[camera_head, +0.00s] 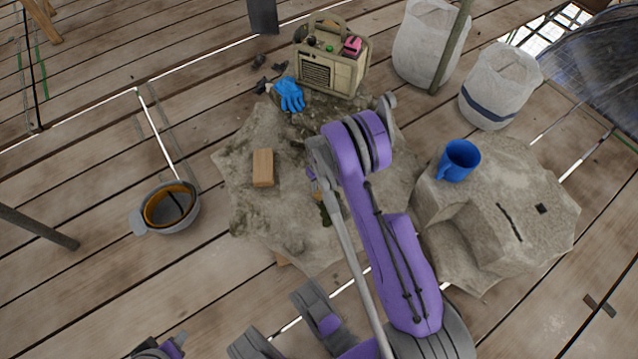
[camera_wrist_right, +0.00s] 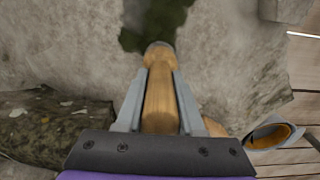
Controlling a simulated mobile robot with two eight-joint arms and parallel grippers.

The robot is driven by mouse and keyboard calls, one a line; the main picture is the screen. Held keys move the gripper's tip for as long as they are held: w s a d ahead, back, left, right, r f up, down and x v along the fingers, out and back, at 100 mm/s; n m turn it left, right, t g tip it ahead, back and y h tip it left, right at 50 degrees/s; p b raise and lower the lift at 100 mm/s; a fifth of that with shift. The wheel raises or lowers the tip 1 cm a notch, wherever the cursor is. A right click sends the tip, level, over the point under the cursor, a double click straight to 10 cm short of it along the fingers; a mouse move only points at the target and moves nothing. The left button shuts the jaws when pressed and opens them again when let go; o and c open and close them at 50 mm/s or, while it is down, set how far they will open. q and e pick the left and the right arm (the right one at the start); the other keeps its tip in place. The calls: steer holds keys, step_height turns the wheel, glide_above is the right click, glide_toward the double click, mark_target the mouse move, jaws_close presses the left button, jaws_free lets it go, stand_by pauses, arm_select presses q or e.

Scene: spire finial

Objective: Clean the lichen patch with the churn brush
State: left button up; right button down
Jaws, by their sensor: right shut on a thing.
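My right gripper (camera_wrist_right: 160,76) is shut on the wooden handle of the churn brush (camera_wrist_right: 159,100) in the right wrist view. The handle points away from the gripper, and its far end is at the near edge of the dark green lichen patch (camera_wrist_right: 155,22) on grey stone. The bristles are not clear, and I cannot tell if they touch the patch. In the head view my right arm hides most of the gripper and brush; a dark green patch (camera_head: 325,214) shows beside the arm. Part of my left gripper (camera_head: 172,346) shows at the bottom left edge; its jaws are unclear.
The rough stone (camera_head: 255,215) carries a wooden block (camera_head: 263,168) and blue gloves (camera_head: 290,95). A beige radio-like box (camera_head: 330,62) stands behind. A blue mug (camera_head: 459,160) stands on another stone (camera_head: 520,195). A grey bucket (camera_head: 170,222) is left; white sacks (camera_head: 425,45) are back right.

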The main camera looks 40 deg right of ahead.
steer(key=shift+s+a, duration=0.3)
steer(key=shift+s, duration=0.35)
steer(key=shift+s+a, duration=0.25)
steer(key=shift+s, duration=0.4)
steer(key=shift+s, duration=0.1)
steer(key=shift+s+a, duration=0.35)
steer(key=shift+s, duration=0.55)
steer(key=shift+s+a, duration=0.4)
steer(key=shift+s, duration=0.5)
steer(key=shift+s+a, duration=0.35)
steer(key=shift+s, duration=0.55)
steer(key=shift+s, duration=0.1)
steer(key=shift+s+d, duration=0.3)
steer(key=shift+d, duration=0.65)
steer(key=shift+w, duration=0.1)
